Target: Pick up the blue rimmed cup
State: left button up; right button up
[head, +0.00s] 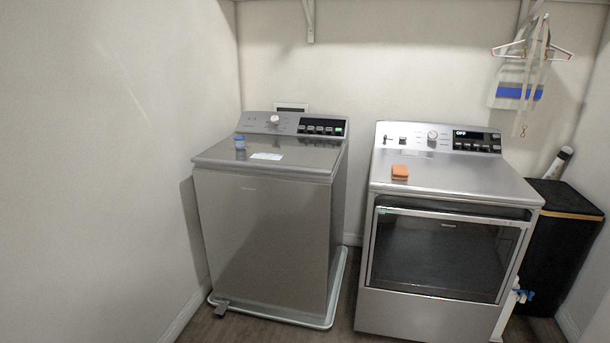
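A small cup (240,142) with a blue upper part stands on the left side of the closed lid of the topload washer (262,240). It looks upright and is too small to make out in detail. A white sheet or label (266,156) lies on the lid to the right of the cup. Neither of my grippers shows in the head view.
A front-door dryer (447,255) stands to the right, with an orange block (400,172) on top. A black bin (562,245) is at the far right. A hanger (532,52) hangs above it. A wall is close on the left.

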aim_at(239, 142)
jog(key=i+u, duration=0.2)
jog(key=i, duration=0.25)
jog(key=i+l+u, duration=0.2)
jog(key=i, duration=0.2)
jog(key=i+l+u, duration=0.25)
jog(key=i, duration=0.15)
jog(key=i+j+z, duration=0.35)
jog(key=j, duration=0.25)
jog(key=i+j+z, duration=0.2)
jog(key=j, duration=0.15)
